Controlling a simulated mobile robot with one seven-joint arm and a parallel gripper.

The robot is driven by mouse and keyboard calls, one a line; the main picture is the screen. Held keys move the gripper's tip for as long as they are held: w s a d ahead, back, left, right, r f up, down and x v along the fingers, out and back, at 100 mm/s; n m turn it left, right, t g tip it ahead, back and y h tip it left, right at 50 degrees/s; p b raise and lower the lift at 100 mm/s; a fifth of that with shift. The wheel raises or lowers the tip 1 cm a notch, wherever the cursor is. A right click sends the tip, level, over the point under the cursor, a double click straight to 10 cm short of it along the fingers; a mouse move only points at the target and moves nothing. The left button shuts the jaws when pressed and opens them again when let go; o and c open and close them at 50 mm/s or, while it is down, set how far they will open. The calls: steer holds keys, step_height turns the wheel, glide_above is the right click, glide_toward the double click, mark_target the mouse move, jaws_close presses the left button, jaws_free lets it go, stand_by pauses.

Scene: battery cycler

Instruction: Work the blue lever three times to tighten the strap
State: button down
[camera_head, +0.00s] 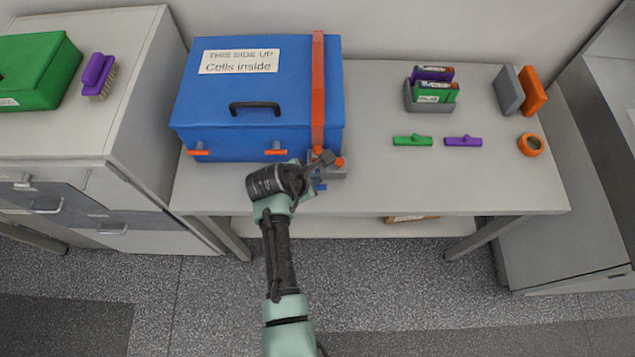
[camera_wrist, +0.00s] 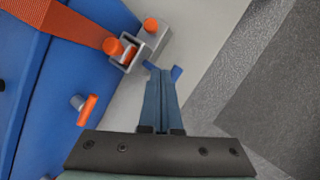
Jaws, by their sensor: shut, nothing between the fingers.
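The orange strap (camera_head: 318,80) runs over the blue box (camera_head: 255,130) down to a grey buckle (camera_head: 336,172) at the box's front right corner. The strap and buckle (camera_wrist: 150,45) also show in the wrist view. The blue lever (camera_head: 320,187) sticks out at the buckle's front, low over the table. In the wrist view, small blue parts of the lever (camera_wrist: 176,73) show on both sides of my fingertips. My gripper (camera_wrist: 161,70) is shut and empty, its tips at or just above the lever; I cannot tell whether they touch. The lever's middle is hidden behind the fingers.
The box has orange latches (camera_head: 197,152) and a black handle (camera_head: 255,106). On the table's right are a grey holder (camera_head: 430,106), green (camera_head: 412,140) and purple (camera_head: 463,141) pieces and an orange tape roll (camera_head: 531,145). The table (camera_head: 440,190) is clear right of the buckle.

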steer(key=shift+s+f+b, duration=0.2)
steer(key=shift+f+b, duration=0.15)
steer(key=shift+f, duration=0.35)
steer(key=shift+s+f+b, duration=0.2)
steer(key=shift+f+b, duration=0.1)
steer(key=shift+f, duration=0.35)
stand_by(1.0)
stand_by(0.5)
steer(key=shift+w+r+p, duration=0.25)
steer(key=shift+r+p, duration=0.55)
steer(key=shift+r, duration=0.1)
steer(key=shift+w+r+p, duration=0.25)
steer(key=shift+r+p, duration=0.55)
steer(key=shift+r, duration=0.05)
steer(key=r+p, duration=0.2)
steer(key=w+r+p, duration=0.1)
steer(key=r+p, duration=0.1)
steer(key=r, duration=0.1)
steer(key=shift+w, duration=0.15)
stand_by(1.8)
